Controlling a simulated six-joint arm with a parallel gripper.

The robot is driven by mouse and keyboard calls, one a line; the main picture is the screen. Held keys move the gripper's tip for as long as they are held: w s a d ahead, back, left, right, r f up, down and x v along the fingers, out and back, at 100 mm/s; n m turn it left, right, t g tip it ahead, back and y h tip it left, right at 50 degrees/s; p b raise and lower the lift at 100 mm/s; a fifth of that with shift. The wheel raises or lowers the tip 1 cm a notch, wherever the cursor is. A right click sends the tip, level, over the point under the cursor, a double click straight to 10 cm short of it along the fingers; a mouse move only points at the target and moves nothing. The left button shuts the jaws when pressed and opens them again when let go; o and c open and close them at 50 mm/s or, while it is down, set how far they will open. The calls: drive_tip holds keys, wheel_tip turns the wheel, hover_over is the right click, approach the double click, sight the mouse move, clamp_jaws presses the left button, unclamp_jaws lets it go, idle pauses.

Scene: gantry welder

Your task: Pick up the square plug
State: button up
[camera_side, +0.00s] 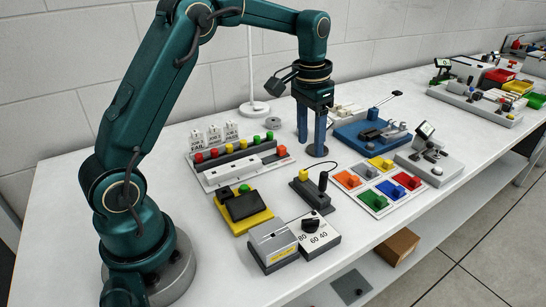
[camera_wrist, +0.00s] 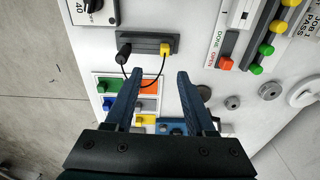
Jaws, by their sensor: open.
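My gripper (camera_side: 311,146) is open and empty, pointing down above the bench; its two blue fingers (camera_wrist: 160,74) are spread wide in the wrist view. I cannot tell for sure which piece is the square plug. A black upright plug-like piece (camera_side: 323,181) with a thin cable stands on a dark block (camera_side: 309,191), in front of and below my gripper. The wrist view shows this black piece (camera_wrist: 123,54) and a yellow piece (camera_wrist: 166,49) on the dark block (camera_wrist: 145,42), beyond my fingertips. Small pegs stand on the coloured-square board (camera_side: 374,207).
A blue fixture (camera_side: 353,134) stands right of my gripper. A row of coloured buttons (camera_side: 237,147) and a white strip (camera_side: 222,177) lie left. A yellow-based box (camera_side: 247,222) and a dial box (camera_side: 318,238) stand in front. A lamp stand (camera_side: 254,110) is behind.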

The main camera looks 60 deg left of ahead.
sight(304, 171)
drive_tip(key=shift+g, duration=0.5)
drive_tip(key=f, duration=0.4)
drive_tip(key=a+f, duration=0.1)
drive_tip(key=f, duration=0.2)
drive_tip(key=shift+s, duration=0.2)
drive_tip(key=shift+f, duration=0.75)
clamp_jaws()
